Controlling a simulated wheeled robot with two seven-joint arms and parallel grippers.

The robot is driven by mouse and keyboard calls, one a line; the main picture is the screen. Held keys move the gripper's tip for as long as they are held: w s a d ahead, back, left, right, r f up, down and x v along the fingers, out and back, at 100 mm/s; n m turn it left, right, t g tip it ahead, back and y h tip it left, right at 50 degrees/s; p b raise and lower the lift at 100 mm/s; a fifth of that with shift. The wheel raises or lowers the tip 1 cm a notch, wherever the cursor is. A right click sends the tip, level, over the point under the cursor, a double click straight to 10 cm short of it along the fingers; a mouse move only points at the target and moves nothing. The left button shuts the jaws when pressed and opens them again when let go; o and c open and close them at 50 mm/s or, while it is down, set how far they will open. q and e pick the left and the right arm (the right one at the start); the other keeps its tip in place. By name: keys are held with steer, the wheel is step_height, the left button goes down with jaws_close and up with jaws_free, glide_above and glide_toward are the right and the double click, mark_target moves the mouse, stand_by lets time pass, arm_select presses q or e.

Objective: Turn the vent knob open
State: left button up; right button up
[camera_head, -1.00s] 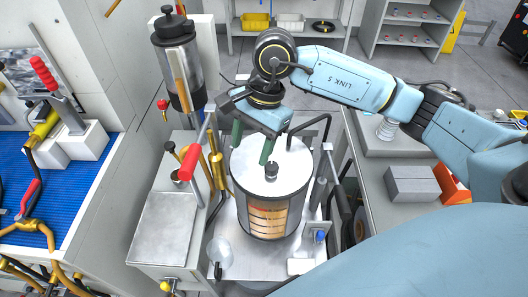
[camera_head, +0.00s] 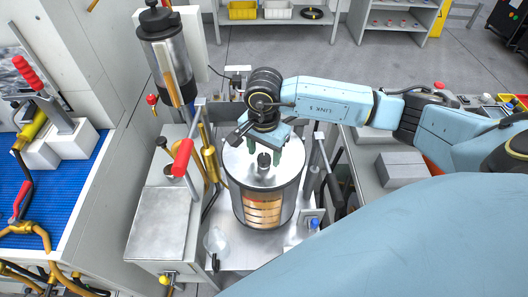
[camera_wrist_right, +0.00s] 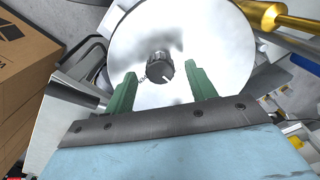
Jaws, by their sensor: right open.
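The vent knob (camera_head: 264,160) is a small dark knob on the shiny round lid (camera_head: 238,168) of a metal drum (camera_head: 262,203) with an orange-lit window. In the right wrist view, the dark knob (camera_wrist_right: 160,69) stands at the lid's middle, with a small chain and a light pointer mark beside it. My right gripper (camera_head: 264,149) hangs over the lid, just behind the knob in the head view. In the wrist view, its two green fingers (camera_wrist_right: 163,88) are spread, one on each side below the knob, and nothing is between them. My left gripper is not in view.
A red-handled lever (camera_head: 183,157) and brass pipes (camera_head: 208,158) stand close left of the drum. A tall canister (camera_head: 170,60) is behind. Upright rods (camera_head: 318,160) stand to the right. A grey block (camera_head: 402,169) lies on the right bench.

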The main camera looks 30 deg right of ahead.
steer(key=shift+f, duration=0.55)
steer(key=c, duration=1)
